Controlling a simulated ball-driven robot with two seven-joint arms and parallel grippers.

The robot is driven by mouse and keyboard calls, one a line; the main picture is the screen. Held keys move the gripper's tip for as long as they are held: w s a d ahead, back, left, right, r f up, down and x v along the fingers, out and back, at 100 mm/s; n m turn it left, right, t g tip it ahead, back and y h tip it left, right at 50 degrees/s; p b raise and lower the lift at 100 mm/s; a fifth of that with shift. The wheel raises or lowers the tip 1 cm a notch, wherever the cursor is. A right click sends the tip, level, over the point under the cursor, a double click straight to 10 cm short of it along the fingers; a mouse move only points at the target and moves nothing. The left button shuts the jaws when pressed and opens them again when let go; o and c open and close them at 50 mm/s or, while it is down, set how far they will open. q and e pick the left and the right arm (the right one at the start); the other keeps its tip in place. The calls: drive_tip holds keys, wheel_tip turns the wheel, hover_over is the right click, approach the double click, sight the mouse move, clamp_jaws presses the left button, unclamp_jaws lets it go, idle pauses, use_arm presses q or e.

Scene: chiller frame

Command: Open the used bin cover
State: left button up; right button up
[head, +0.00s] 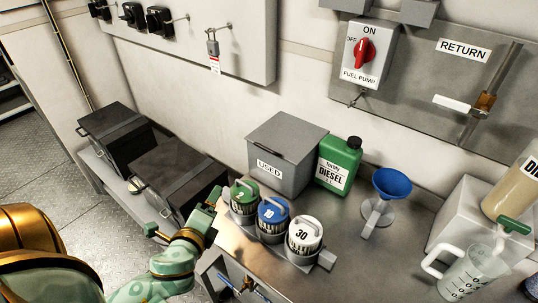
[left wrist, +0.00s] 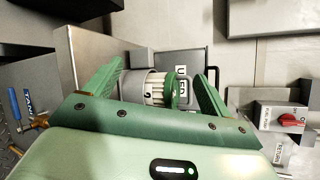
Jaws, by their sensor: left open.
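The grey used bin (head: 272,170) stands against the wall with its "USED" label facing front. Its flat grey cover (head: 289,136) lies shut on top. My left gripper (head: 182,214) is open, low and left of the bin, beside the green-capped filter (head: 243,200). In the left wrist view, the green fingers of my left gripper (left wrist: 155,88) stand apart with the green-capped filter (left wrist: 158,88) seen between them. The used bin's label (left wrist: 182,85) shows behind, partly hidden by the filter. I cannot tell whether the fingers touch the filter. My right gripper is not in view.
A blue-capped filter (head: 272,220) and a white-capped filter (head: 304,240) stand in the rack before the bin. A green diesel can (head: 337,165) is right of it, then a blue funnel (head: 392,183). Black cases (head: 175,175) lie left. A clear jug (head: 470,272) stands at the right.

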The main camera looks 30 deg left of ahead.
use_arm(q)
drive_tip(key=w+d+r+m+t+h, duration=0.1)
drive_tip(key=w+r+m+h, duration=0.1)
drive_tip(key=w+m, duration=0.2)
drive_tip(key=w+d+r+m+t+h+p, duration=0.1)
drive_tip(key=w+r+m+t+h, duration=0.1)
drive_tip(key=m, duration=0.6)
drive_tip(key=w+d+r+m+t+h, duration=0.1)
drive_tip(key=w+r+m+t+h, duration=0.1)
drive_tip(key=w+m, duration=0.3)
drive_tip(key=shift+w+r+m+h, duration=0.3)
drive_tip(key=shift+r+m+h, duration=0.5)
drive_tip(key=shift+m, duration=0.1)
drive_tip(key=w+d, duration=0.1)
drive_tip(key=w, duration=0.8)
drive_tip(key=shift+w+f, duration=0.3)
drive_tip(key=shift+w, duration=0.05)
